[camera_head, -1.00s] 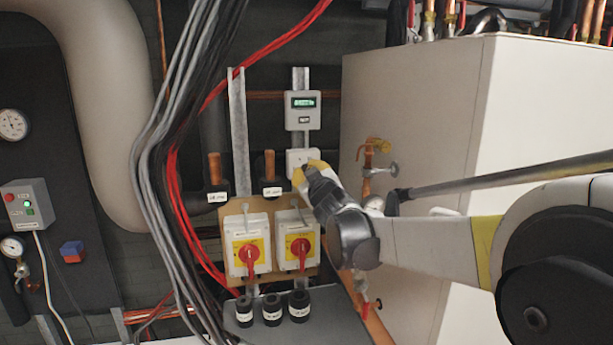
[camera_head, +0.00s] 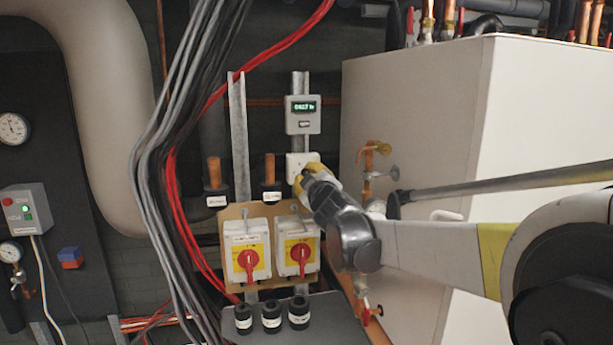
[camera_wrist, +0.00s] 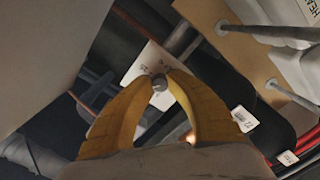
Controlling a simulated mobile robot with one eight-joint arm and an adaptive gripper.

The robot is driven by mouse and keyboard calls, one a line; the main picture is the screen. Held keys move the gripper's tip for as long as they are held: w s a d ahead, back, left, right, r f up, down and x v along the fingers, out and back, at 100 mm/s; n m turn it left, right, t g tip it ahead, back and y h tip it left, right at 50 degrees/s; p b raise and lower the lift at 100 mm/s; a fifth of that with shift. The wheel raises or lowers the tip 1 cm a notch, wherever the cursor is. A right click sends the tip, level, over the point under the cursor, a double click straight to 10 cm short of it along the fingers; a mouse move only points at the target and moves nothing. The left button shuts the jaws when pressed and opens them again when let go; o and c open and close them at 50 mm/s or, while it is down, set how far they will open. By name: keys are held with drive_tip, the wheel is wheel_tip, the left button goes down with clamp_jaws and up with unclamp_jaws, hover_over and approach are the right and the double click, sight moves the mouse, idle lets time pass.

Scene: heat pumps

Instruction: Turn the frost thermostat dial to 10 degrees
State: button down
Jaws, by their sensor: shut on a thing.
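The frost thermostat is a small white box (camera_head: 296,162) on the metal rail, below the grey display unit; my gripper covers its lower right part. In the wrist view its white plate (camera_wrist: 138,76) shows behind the fingertips, with small marks too blurred to read. The dial is a small grey knob (camera_wrist: 160,83) on that plate. My gripper (camera_wrist: 160,92) has its two yellow fingers shut on the dial, one on each side. In the head view my gripper (camera_head: 306,180) reaches the box from the lower right. The dial's setting cannot be read.
A grey display unit (camera_head: 302,114) sits just above. Two red rotary switches (camera_head: 248,262) (camera_head: 299,258) on yellow-and-white boxes stand below. Copper piping with a valve (camera_head: 370,165) and a large white cabinet (camera_head: 420,130) are close on the right. Cables (camera_head: 175,160) hang on the left.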

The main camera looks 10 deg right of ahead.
drive_tip(key=c, duration=1.2)
unclamp_jaws()
drive_tip(key=shift+w+f, duration=0.1)
drive_tip(key=shift+c, duration=0.2)
drive_tip(key=s, duration=1.2)
